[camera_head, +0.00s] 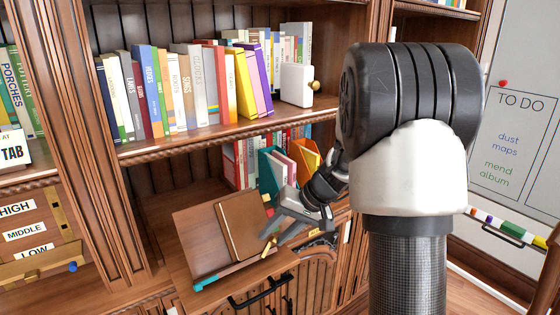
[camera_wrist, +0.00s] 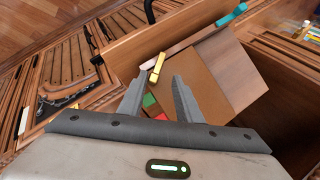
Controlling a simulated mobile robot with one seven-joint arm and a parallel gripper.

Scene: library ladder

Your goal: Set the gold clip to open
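A gold clip (camera_head: 269,247) sits at the right end of the lower front edge of a wooden book stand (camera_head: 195,240). In the wrist view the gold clip (camera_wrist: 157,67) lies just ahead of my fingertips, tilted from upright. My gripper (camera_head: 268,229) is over the right side of the stand, its fingers spread. In the wrist view my gripper (camera_wrist: 156,79) is open and empty, with the clip a little beyond and between the fingertips. I cannot tell whether a finger touches the clip. A teal clip (camera_head: 220,277) is on the stand's lower front edge; it also shows in the wrist view (camera_wrist: 231,15).
A black handle (camera_head: 262,291) is on the wooden front below the stand. Teal and orange holders (camera_head: 271,170) stand behind my gripper. Cabinet doors (camera_wrist: 65,65) lie left in the wrist view.

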